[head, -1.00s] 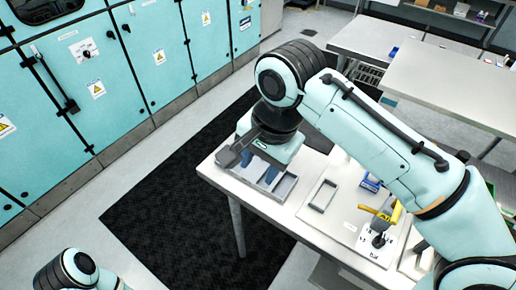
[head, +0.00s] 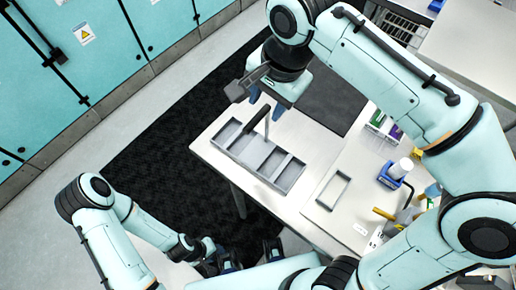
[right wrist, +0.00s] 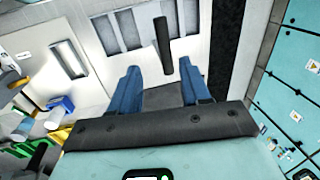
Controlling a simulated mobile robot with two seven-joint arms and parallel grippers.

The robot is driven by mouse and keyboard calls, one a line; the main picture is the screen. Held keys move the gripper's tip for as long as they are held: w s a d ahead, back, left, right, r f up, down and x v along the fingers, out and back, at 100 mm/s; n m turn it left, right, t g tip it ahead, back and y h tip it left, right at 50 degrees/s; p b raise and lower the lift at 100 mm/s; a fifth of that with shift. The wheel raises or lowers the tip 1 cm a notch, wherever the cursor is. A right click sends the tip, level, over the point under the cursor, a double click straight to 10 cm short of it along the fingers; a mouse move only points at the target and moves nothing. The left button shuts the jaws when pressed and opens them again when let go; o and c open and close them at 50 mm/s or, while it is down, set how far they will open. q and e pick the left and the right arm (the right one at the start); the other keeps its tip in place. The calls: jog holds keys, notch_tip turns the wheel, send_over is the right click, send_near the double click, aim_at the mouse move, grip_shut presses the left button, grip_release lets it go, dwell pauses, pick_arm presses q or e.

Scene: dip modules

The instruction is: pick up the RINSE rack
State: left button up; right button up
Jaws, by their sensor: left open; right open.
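A grey compartmented tray (head: 237,149) lies on the white table, and it also shows in the right wrist view (right wrist: 107,36). A dark upright handle (head: 257,121) rises from the tray, and it shows in the right wrist view (right wrist: 163,48). No RINSE label is readable, so I cannot tell which part is the RINSE rack. My right gripper (head: 267,106) is open and empty above the tray's far end. In the right wrist view the handle appears beyond and between its blue fingertips (right wrist: 161,80), apparently untouched. My left gripper (head: 250,257) is open below the table's front edge.
A small grey rectangular frame (head: 333,191) lies right of the tray. A blue holder with a white cylinder (head: 400,168), a rack with coloured items (head: 384,127) and a yellow-handled tool (head: 384,214) stand further right. Table between tray and frame is clear.

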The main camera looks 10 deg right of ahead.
aim_at(261, 113)
jog(key=f, duration=0.2)
jog(key=w+f, duration=0.1)
jog(key=f, duration=0.2)
jog(key=w+a+f+b, duration=0.1)
jog(key=f, duration=0.1)
jog(key=shift+w+f, duration=0.1)
jog(key=shift+f, duration=0.1)
grip_shut()
jog(key=shift+r, duration=0.1)
dwell(1.2)
